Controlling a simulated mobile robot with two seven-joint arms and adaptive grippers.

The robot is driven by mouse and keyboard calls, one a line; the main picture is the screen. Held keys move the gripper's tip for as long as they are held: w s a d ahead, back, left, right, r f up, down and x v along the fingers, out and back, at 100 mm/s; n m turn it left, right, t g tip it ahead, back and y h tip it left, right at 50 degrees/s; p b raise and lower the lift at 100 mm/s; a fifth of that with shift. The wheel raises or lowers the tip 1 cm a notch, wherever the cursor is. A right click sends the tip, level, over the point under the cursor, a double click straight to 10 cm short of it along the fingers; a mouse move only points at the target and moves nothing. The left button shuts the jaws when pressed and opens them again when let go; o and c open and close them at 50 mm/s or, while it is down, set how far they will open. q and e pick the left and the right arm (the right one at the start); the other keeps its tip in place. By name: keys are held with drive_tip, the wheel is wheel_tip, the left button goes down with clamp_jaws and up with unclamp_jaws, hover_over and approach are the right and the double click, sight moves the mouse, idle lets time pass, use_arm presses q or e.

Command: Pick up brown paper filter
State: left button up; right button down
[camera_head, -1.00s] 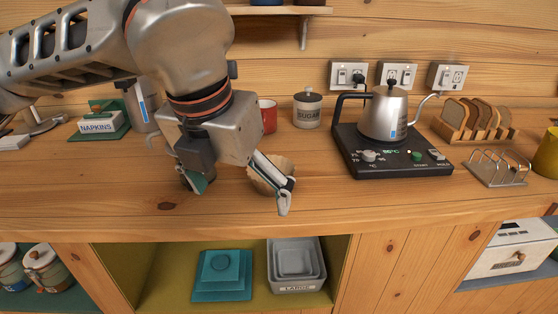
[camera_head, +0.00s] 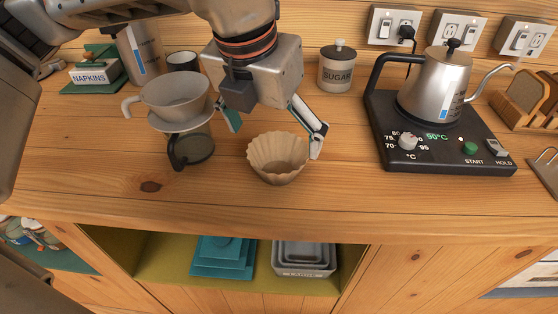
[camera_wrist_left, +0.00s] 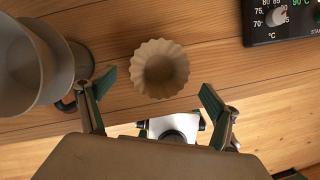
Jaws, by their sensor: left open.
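The brown paper filter (camera_head: 277,160) is a fluted, cup-shaped filter standing upright on the wooden counter. In the left wrist view the filter (camera_wrist_left: 159,69) shows from above, with its open mouth up. My left gripper (camera_head: 275,130) is open and empty, just behind and above the filter in the head view. One finger is to the left of the filter and the other is by its right rim; I cannot tell if that finger touches it. In the left wrist view the filter lies ahead of the gap between the open fingers (camera_wrist_left: 150,95).
A white dripper (camera_head: 172,97) on a dark glass carafe (camera_head: 190,150) stands close left of the filter. A kettle (camera_head: 435,85) on a black heating base (camera_head: 440,150) is to the right. A sugar jar (camera_head: 337,70) is behind. The counter in front of the filter is clear.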

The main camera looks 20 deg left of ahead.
sight(277, 146)
use_arm(q)
drive_tip(key=x, duration=0.4)
drive_tip(key=shift+f+b, duration=0.1)
drive_tip(key=shift+b, duration=0.3)
drive_tip(key=shift+w, duration=0.1)
drive_tip(key=c, duration=0.9)
use_arm(e)
drive_tip(key=shift+w+a+r, duration=0.1)
drive_tip(key=shift+w+r, duration=0.2)
drive_tip(key=shift+w, duration=0.3)
